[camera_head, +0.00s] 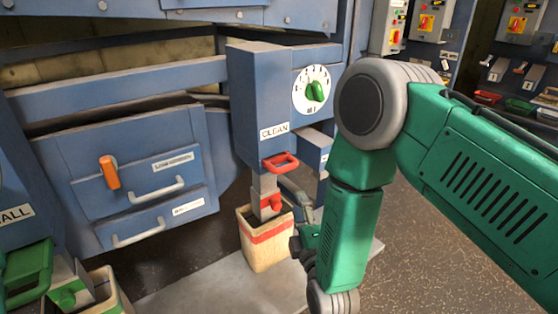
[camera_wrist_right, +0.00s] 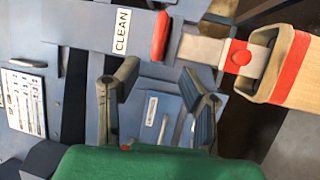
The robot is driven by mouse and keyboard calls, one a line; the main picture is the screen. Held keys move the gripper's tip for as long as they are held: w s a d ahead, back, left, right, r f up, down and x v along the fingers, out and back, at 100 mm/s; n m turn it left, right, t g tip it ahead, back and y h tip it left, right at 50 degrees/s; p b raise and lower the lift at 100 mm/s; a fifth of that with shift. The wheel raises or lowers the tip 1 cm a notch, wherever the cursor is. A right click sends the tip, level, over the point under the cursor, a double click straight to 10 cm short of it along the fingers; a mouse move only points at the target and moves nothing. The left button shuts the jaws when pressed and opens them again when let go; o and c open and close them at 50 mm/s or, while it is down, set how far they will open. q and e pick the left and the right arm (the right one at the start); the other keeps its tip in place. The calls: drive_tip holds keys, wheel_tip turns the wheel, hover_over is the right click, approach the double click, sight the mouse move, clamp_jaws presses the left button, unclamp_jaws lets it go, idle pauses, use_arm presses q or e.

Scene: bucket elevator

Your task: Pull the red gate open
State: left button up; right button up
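The red gate handle (camera_head: 281,163) is a small red loop at the bottom of the blue box labelled CLEAN (camera_head: 273,131). It also shows at the top of the right wrist view (camera_wrist_right: 160,36), edge-on. Below it a metal spout with a red knob (camera_head: 271,203) points into a bucket with a red band (camera_head: 266,241). My right gripper (camera_head: 295,200) is partly hidden behind my green forearm, just right of the spout and below the handle. In the wrist view its two fingers (camera_wrist_right: 161,74) stand apart with nothing between them, short of the handle. My left gripper is not in view.
Blue drawers with grey handles (camera_head: 157,190) and an orange lever (camera_head: 109,172) are to the left. A green handle (camera_head: 28,270) and another bucket (camera_head: 108,292) stand at bottom left. A green dial (camera_head: 315,91) is on the box. The floor at right is open.

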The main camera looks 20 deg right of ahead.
sight(289, 169)
drive_tip(key=w, duration=0.4)
drive_tip(key=w+r, duration=0.1)
drive_tip(key=w, duration=0.3)
drive_tip(key=w+d+r+b, duration=0.1)
drive_tip(key=w, duration=0.3)
drive_tip(key=shift+w, duration=0.35)
drive_tip(key=shift+a+r, duration=0.1)
drive_tip(key=shift+a, duration=0.25)
drive_tip(key=shift+d, duration=0.15)
clamp_jaws()
